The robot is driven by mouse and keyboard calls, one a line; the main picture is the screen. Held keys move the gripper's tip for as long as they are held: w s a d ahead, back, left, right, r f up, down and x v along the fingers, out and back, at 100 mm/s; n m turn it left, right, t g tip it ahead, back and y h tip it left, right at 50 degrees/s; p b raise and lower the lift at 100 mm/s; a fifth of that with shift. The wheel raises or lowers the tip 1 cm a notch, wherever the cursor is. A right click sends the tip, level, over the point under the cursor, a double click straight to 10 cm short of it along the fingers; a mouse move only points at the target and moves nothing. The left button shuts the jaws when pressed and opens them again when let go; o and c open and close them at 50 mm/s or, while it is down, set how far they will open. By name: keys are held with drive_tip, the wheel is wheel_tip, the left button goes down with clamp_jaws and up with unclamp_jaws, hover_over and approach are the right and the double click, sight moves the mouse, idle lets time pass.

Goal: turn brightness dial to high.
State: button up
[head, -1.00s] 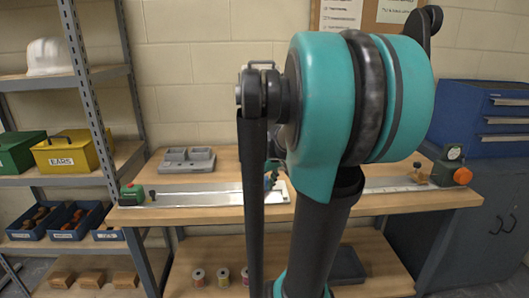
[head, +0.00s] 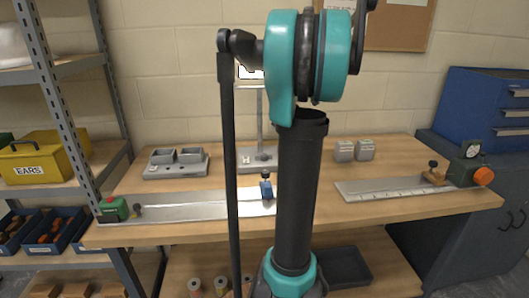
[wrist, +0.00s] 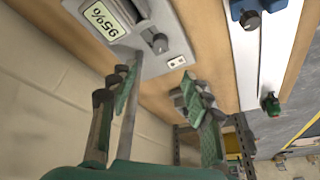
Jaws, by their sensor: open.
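A grey lamp-like stand (head: 258,160) with a thin upright stands at the back of the bench, partly hidden by my arm. The fingers look apart from the dial; the exact gap is hard to tell. My gripper is hidden behind my arm in the head view.
A metal rail (head: 190,205) with a blue clamp (head: 266,187) crosses the front. A green device with an orange knob (head: 470,170) sits at the right end.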

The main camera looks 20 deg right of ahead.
sight(264, 155)
drive_tip(key=x, duration=1.5)
drive_tip(key=shift+f, duration=0.3)
clamp_jaws()
